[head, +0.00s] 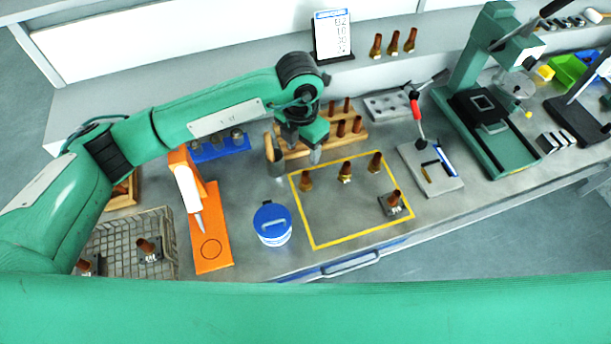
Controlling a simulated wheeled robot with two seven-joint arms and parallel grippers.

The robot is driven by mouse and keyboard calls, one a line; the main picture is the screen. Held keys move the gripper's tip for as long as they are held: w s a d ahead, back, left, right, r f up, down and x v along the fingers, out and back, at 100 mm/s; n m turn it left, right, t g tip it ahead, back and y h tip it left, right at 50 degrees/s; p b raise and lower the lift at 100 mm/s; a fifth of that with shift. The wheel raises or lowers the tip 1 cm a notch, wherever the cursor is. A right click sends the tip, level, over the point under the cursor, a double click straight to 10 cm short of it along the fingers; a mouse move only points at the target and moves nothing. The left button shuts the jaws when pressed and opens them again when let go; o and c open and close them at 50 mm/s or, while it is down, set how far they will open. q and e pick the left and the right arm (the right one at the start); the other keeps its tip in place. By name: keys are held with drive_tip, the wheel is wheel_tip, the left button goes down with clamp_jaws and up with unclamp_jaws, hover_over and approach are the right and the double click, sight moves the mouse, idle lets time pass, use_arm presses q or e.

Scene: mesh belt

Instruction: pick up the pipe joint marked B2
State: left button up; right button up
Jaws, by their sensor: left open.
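Copper-coloured pipe joints stand inside the yellow outline (317,246) on the bench: a left one (306,180), a middle one (345,172), a right one (375,162), and one on a dark labelled base (394,204) near the front right corner. Two more labelled joints lie in the wire basket (112,250): one near its middle (149,249) and one at its left edge (85,266). The marks are too small to read, so I cannot tell which is B2. My left gripper (307,150) is open, pointing down behind the outline's left end, apart from the joints. My right gripper is not in view.
A wooden rack (362,133) with copper fittings stands behind my left gripper. A blue-lidded jar (272,226) and an orange stand (212,258) are left of the outline. A red-handled clamp (417,115) and green press (497,150) stand right. The outline's middle is clear.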

sight(305, 173)
use_arm(q)
wheel_tip(305, 173, down, 8)
drive_tip(key=p, duration=0.3)
drive_tip(key=shift+w+a+f, duration=0.1)
drive_tip(key=shift+f, duration=0.1)
drive_tip(key=shift+f+p, duration=0.2)
drive_tip(key=shift+p, duration=0.3)
drive_tip(key=f+p, duration=0.1)
drive_tip(key=f, duration=0.1)
drive_tip(key=d+f+p, duration=0.1)
drive_tip(key=shift+f+p, duration=0.4)
drive_tip(key=shift+f, duration=0.55)
drive_tip(key=shift+w, duration=0.1)
clamp_jaws()
drive_tip(key=shift+r, duration=0.1)
